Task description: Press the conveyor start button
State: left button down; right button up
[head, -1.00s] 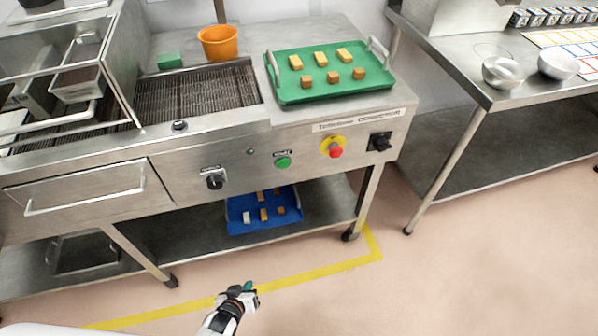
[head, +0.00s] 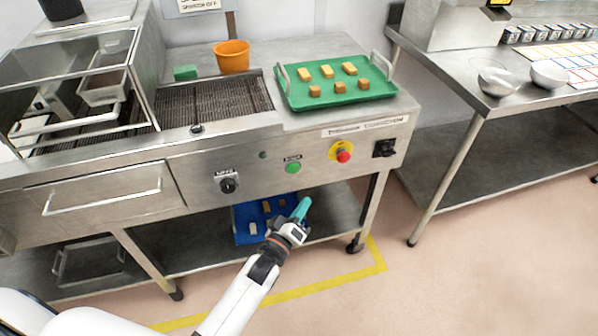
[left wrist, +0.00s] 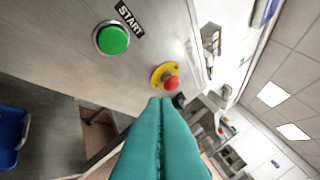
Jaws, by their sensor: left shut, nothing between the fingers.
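The green start button (head: 293,168) is on the front panel of the steel conveyor machine (head: 330,160). In the left wrist view the green button (left wrist: 112,39) shows large at the upper left, beside a START label (left wrist: 130,18). My left gripper (head: 303,206) has teal fingers and is shut and empty. In the head view it appears below the button, in front of the lower shelf. In the left wrist view the closed fingers (left wrist: 160,104) point up the picture, to the right of and below the button, with a visible gap. My right gripper is not in view.
A red emergency stop (head: 344,156) on a yellow disc sits right of the button. A black rotary knob (head: 228,186) is to its left and a black switch (head: 384,148) at the far right. A blue tray (head: 241,236) lies on the lower shelf. A green tray (head: 300,105) sits on top.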

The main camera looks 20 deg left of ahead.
aim_at(299, 169)
pick_arm(q)
jog(key=w+a+b, duration=0.3)
jog(key=w+a, duration=0.2)
jog(key=w, duration=0.2)
jog(key=shift+w, duration=0.2)
dwell(0.4)
jog(key=shift+w+a, duration=0.1)
dwell(1.9)
jog(key=shift+w+a, duration=0.15)
jog(key=shift+w, duration=0.1)
jog(key=shift+w+a, duration=0.25)
jog(key=shift+w, duration=0.05)
dwell(0.9)
jog(key=shift+s+d, duration=0.1)
jog(key=shift+s+d+p, duration=0.35)
jog(key=shift+s+d, duration=0.05)
jog(key=shift+s, duration=0.2)
